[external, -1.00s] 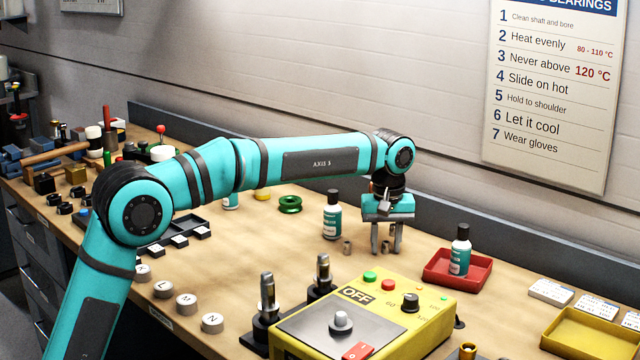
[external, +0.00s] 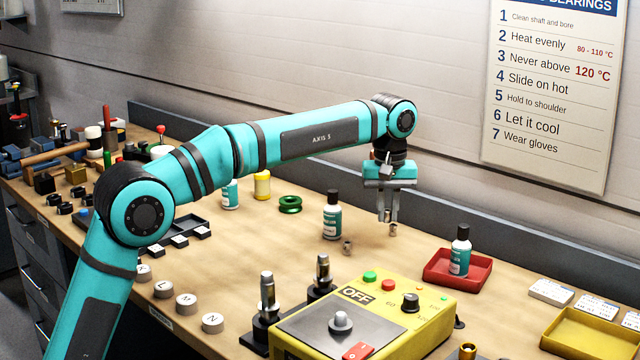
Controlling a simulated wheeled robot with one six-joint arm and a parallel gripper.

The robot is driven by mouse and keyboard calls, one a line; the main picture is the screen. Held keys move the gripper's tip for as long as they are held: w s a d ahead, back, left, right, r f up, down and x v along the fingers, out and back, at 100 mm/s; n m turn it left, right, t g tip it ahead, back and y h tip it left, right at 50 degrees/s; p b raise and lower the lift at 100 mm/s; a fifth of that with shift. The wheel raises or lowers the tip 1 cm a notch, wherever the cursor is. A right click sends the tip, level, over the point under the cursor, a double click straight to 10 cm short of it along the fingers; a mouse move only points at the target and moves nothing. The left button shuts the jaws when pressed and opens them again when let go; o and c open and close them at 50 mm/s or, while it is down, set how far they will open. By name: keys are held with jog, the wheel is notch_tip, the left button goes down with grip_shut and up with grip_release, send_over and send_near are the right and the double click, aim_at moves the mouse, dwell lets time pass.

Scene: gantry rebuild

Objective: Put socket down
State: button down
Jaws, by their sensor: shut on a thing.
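My gripper (external: 389,217) points down over the middle of the bench, right of a dark-capped bottle. It is shut on a small metal socket (external: 393,230), which shows at the fingertips and appears a little above the bench top. A second small metal piece that looks like a socket (external: 347,247) stands on the bench to the left, near the foot of the bottle.
The dark-capped bottle (external: 332,216) stands left of my gripper. A red tray (external: 442,282) with another bottle (external: 460,252) is to the right. A yellow heater box (external: 440,325) is in front. A green ring (external: 289,204) lies left. Bare bench surrounds the gripper.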

jog(key=r, duration=0.7)
jog(key=shift+w+a+r, duration=0.3)
jog(key=shift+a+r, duration=0.05)
jog(key=w+a, duration=1.1)
jog(key=a, duration=0.4)
send_over(250, 222)
notch_tip(250, 222, down, 4)
jog(key=shift+f, duration=5.5)
jog(key=shift+f, duration=0.15)
jog(key=c, duration=1.4)
grip_release()
